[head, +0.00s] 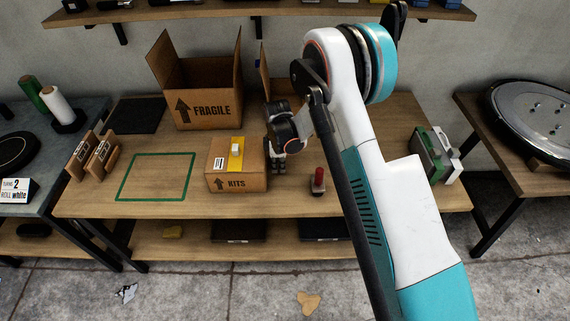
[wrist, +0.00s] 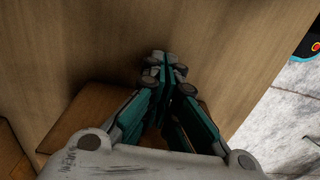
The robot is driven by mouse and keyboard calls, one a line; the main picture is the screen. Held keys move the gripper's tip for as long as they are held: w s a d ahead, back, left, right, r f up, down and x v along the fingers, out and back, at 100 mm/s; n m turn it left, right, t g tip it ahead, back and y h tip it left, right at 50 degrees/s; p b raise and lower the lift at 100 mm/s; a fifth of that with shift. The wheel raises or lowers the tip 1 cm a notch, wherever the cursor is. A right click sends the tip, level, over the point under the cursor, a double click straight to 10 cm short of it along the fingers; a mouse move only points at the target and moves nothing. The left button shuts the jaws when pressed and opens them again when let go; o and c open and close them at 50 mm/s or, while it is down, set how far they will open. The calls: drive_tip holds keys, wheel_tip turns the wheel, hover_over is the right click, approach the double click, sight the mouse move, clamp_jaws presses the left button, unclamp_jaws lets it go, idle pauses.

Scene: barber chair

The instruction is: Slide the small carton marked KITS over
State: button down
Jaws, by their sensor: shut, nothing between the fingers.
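The small carton marked KITS (head: 222,184) stands upright and closed on the wooden table (head: 330,222). A yellow strip and a small white block (head: 236,149) are on its top. A green outlined rectangle (head: 155,177) is on the tabletop left of the carton, with a bare gap between them. My gripper (head: 277,168) points down just right of the carton, low over the table; I cannot tell whether it touches. In the wrist view my gripper (wrist: 165,65) has its fingers together with nothing between them.
A large open FRAGILE box (head: 203,108) stands behind the carton. A red-handled item (head: 318,181) stands right of my gripper. The outlined area is empty.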

drive_tip(key=shift+a, duration=0.7)
